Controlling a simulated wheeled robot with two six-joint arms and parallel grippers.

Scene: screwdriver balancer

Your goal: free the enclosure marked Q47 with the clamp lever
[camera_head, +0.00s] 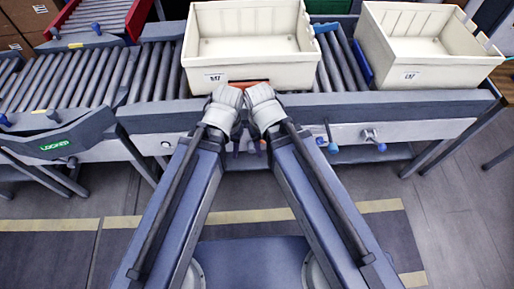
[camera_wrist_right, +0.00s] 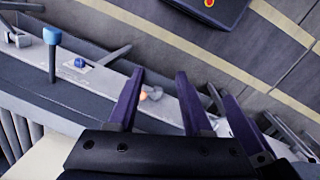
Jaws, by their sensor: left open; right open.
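Two cream open-topped enclosures sit on the roller conveyor in the head view: one in the middle (camera_head: 250,78) and one at the right (camera_head: 400,66). Each has a small front label too small to read surely, so I cannot tell which is Q47. Blue-tipped levers (camera_head: 332,143) and (camera_head: 375,139) stick out of the conveyor's front rail, right of my grippers. The right wrist view shows a blue-capped lever (camera_wrist_right: 52,52) and a blue knob (camera_wrist_right: 79,61). My left gripper (camera_head: 237,149) and right gripper (camera_wrist_right: 158,76) are open and empty, close together below the middle enclosure.
The grey front rail (camera_head: 430,106) runs beneath the enclosures. A red roller chute (camera_head: 98,18) stands at the back left. A grey panel with a green label (camera_head: 62,146) juts out at the left. Floor with yellow stripes (camera_head: 255,215) lies in front of the conveyor.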

